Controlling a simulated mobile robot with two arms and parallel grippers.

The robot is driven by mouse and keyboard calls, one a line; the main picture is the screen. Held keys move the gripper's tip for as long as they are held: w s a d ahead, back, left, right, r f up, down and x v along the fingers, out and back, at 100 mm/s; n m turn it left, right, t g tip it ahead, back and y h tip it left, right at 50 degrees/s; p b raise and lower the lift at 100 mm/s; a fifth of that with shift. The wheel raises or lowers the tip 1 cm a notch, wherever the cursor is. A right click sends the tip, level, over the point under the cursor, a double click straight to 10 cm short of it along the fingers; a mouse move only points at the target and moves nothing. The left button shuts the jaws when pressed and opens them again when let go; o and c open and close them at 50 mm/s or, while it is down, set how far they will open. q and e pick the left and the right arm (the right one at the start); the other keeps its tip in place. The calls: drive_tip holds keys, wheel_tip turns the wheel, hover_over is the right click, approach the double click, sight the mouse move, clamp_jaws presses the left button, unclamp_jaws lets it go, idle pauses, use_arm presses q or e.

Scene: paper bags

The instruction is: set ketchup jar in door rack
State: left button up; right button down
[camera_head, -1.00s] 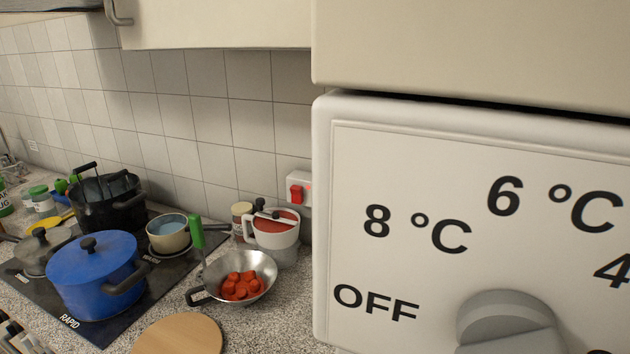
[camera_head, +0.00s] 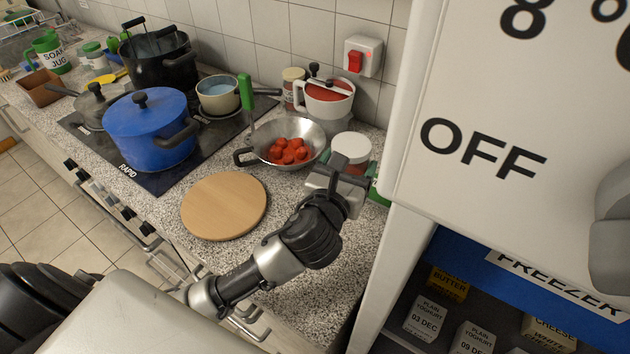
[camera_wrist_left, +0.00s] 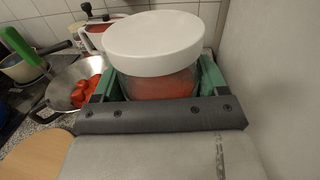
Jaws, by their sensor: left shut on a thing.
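The ketchup jar (camera_wrist_left: 155,50) has a white lid and red contents; in the left wrist view it stands upright between the green finger pads of my left gripper. In the head view its white lid (camera_head: 351,146) shows at the counter's right end, beside the fridge. My left gripper (camera_head: 352,178) is shut on the jar; whether the jar touches the counter cannot be told. The fridge (camera_head: 450,145) fills the right side, with the shelves below its control panel partly visible. The door rack is not in view. My right gripper is not in view.
A steel pan (camera_head: 308,140) with red pieces, a round wooden board (camera_head: 225,205) and a blue pot (camera_head: 150,130) are left of my left gripper. Yoghurt cartons (camera_head: 425,318) and butter (camera_head: 447,284) sit inside the fridge.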

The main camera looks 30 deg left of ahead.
use_arm(q)
drive_tip(key=shift+w+a+f+b, duration=0.15)
drive_tip(key=shift+a+f+b, duration=0.15)
drive_tip(key=shift+a+f, duration=2.45)
drive_tip(key=shift+w+a+f+b, duration=0.15)
drive_tip(key=shift+a+f+b, duration=0.15)
drive_tip(key=shift+a+f, duration=2.45)
drive_tip(key=shift+a+r, duration=0.1)
drive_tip(key=shift+a, duration=0.1)
drive_tip(key=o, duration=0.9)
drive_tip(key=shift+c, duration=0.2)
drive_tip(key=o, duration=0.5)
drive_tip(key=shift+c, duration=0.2)
